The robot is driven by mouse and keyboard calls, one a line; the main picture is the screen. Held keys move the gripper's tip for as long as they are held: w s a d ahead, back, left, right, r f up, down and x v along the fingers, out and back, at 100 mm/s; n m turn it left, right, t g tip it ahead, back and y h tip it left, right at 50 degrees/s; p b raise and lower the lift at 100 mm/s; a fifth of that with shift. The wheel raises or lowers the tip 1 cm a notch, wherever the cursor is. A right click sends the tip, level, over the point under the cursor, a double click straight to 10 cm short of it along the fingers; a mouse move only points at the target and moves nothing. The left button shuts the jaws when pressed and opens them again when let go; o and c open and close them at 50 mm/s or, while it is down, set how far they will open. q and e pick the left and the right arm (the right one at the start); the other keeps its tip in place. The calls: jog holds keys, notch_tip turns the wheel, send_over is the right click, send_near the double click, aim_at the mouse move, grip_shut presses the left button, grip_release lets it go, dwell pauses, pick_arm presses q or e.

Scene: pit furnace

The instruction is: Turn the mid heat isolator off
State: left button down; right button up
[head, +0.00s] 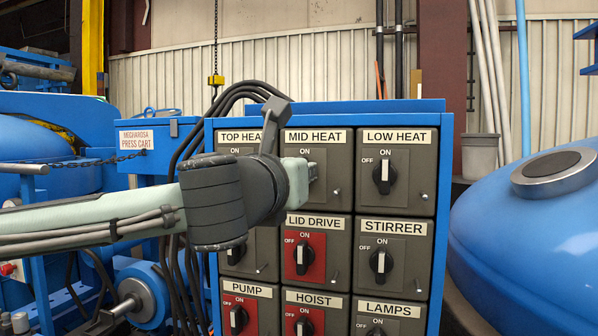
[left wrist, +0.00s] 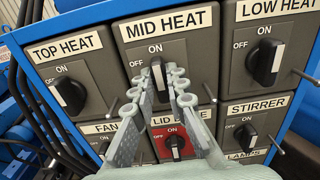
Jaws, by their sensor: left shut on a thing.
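The mid heat isolator (left wrist: 165,25) is a grey switch box in the top middle of the blue panel, labelled MID HEAT. In the left wrist view its black knob (left wrist: 158,76) with a white pointer stands between my left gripper's fingers (left wrist: 166,85). The pointer looks roughly upright, towards ON. The fingers are closed on the knob from either side. In the head view my left gripper (head: 300,178) reaches the same box, and my wrist hides the knob. My right gripper is not in view.
The low heat (head: 384,174), stirrer (head: 380,262) and lid drive (head: 303,255) switches sit close around it, with small metal pins sticking out of the boxes. Black cables (head: 190,140) hang at the panel's left. A blue rounded vessel (head: 530,240) stands at the right.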

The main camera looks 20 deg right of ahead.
pick_arm(q)
jog(key=n, duration=1.7)
jog(key=shift+w+a+f, duration=0.15)
jog(key=shift+a+f, duration=0.05)
jog(key=shift+f, duration=0.05)
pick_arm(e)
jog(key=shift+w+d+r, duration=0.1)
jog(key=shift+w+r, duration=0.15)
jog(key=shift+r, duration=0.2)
pick_arm(q)
jog(key=shift+n, duration=0.4)
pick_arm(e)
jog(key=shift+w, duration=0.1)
pick_arm(q)
jog(key=c, duration=1.7)
grip_release()
jog(key=shift+o, duration=0.8)
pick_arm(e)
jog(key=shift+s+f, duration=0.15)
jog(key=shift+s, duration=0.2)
